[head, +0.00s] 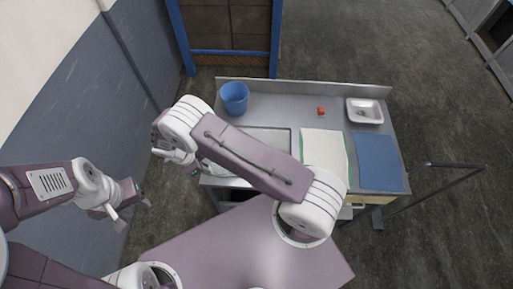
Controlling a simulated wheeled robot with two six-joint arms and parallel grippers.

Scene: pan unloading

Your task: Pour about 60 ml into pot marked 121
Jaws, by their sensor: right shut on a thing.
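No pot with a readable 121 mark shows in the head view. A blue round container (235,96), open at the top, stands at the back left of the grey worktop. My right arm reaches across the worktop to the left. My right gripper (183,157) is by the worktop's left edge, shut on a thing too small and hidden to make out. My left gripper (142,198) hangs left of the worktop, away from everything on it. Its fingers are too small to show whether they are open.
My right arm partly covers a sunken basin or tray (279,135). A white cloth (325,155) and a blue mat (378,160) lie to its right. A small red object (321,111) and a white tray (375,118) holding something sit behind. A blue-framed structure (273,40) stands beyond.

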